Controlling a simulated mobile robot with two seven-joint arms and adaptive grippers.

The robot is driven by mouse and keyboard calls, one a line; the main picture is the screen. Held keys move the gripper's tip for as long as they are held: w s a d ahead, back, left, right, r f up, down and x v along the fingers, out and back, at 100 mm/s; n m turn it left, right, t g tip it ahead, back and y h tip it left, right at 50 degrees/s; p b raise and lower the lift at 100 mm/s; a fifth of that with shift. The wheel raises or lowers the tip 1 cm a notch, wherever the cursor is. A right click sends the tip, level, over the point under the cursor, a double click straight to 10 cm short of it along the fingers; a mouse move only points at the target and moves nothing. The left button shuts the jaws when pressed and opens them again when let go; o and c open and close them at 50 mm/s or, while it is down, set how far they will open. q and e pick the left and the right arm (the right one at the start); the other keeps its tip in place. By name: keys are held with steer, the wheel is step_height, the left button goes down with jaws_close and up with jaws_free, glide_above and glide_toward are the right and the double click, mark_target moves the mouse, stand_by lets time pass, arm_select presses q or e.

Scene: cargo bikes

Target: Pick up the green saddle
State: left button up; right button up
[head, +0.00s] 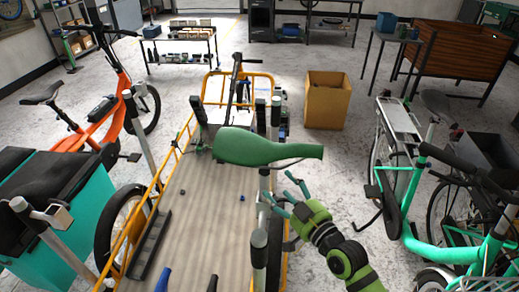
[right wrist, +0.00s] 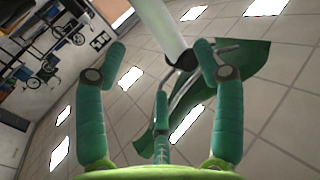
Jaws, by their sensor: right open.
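The green saddle (head: 255,148) sits in the middle of the head view, above a pale post (head: 264,182), its wide end left and its narrow nose right. In the right wrist view the saddle's underside (right wrist: 248,58) and rails show beyond the open fingers (right wrist: 160,62), with the white post coming down from the top. I cannot tell whether a finger touches the saddle. My left gripper is not in view.
A yellow-railed cargo bike bed (head: 195,215) lies beneath the saddle, with upright posts around it. An orange bike (head: 105,105) stands left, a turquoise bike (head: 425,215) right. A yellow box (head: 327,100) stands behind. Clear floor (head: 335,180) lies between cargo bed and turquoise bike.

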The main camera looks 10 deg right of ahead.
mark_target(267, 172)
steer(key=x, duration=0.2)
steer(key=p+x, duration=0.1)
steer(key=x, duration=0.1)
steer(key=p+x, duration=0.1)
steer(key=x, duration=0.1)
steer(key=shift+a+r, duration=0.3)
steer(key=shift+r, duration=0.05)
steer(key=shift+w+a+f, duration=0.15)
steer(key=shift+w+a, duration=0.05)
steer(key=shift+w, duration=0.25)
steer(key=shift+s, duration=0.1)
steer(key=c, duration=1.4)
steer(key=shift+r, duration=0.25)
